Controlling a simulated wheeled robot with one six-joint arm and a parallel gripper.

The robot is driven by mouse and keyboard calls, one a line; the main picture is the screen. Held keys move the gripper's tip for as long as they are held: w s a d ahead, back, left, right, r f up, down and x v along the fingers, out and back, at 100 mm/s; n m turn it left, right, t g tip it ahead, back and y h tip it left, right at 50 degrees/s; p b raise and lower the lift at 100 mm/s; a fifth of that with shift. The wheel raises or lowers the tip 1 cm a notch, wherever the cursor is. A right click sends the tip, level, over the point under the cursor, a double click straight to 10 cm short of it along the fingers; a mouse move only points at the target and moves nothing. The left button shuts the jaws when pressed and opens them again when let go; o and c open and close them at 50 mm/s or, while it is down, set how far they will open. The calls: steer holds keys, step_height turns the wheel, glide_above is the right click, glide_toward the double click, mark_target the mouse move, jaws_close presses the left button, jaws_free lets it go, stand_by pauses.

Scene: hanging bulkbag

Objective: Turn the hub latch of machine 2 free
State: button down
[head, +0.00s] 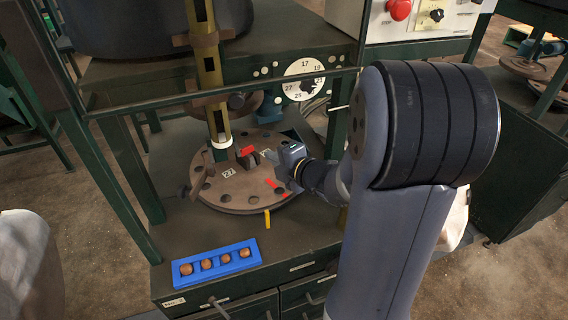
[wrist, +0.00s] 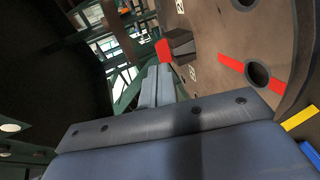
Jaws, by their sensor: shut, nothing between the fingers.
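The round brown plate (head: 235,195) with holes lies on the machine's green bench, with a "27" label (head: 229,173). At its hub is a dark block with a red-tipped piece, which looks like the hub latch (head: 246,151). In the wrist view the red tip (wrist: 163,50) and dark block (wrist: 180,43) are just beyond my fingers. My gripper (head: 270,157) is over the plate, right of the hub, with its fingers together and empty. I cannot tell whether the fingertips touch the latch. My gripper's fingers (wrist: 158,84) point toward the red tip in the wrist view.
A blue tray (head: 216,262) with several brown balls lies front left. A numbered dial (head: 304,80) is behind.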

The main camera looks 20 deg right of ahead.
mark_target(251, 147)
steer(key=x, duration=0.7)
steer(key=shift+w+a, duration=0.15)
steer(key=shift+w, duration=0.1)
steer(key=shift+y, duration=0.3)
